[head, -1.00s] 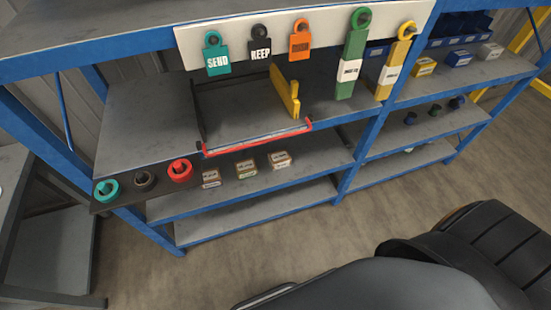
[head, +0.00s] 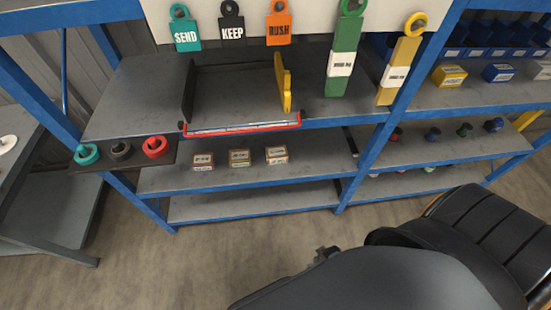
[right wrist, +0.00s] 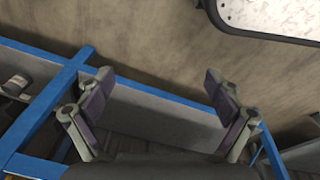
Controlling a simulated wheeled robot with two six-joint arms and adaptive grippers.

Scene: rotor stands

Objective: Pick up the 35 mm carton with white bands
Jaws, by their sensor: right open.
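Three small cartons stand in a row on the shelf below the red-edged tray in the head view: a left one (head: 203,160), a middle one (head: 239,158) and a right one (head: 277,155). Each is brownish with a pale label. The print and bands are too small for me to tell which is the 35 mm carton with white bands. My right gripper (right wrist: 158,78) is open and empty in the right wrist view, with shelf frame and floor beyond it. In the head view my right arm is low at the right, apart from the cartons. My left gripper is not in view.
A blue rack (head: 240,186) holds the shelves. The red-edged tray (head: 240,127) sits above the cartons, and a dark plate (head: 100,166) with coloured rings juts out at left. Hanging tags include a green one (head: 343,60). Shelf space right of the cartons is clear.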

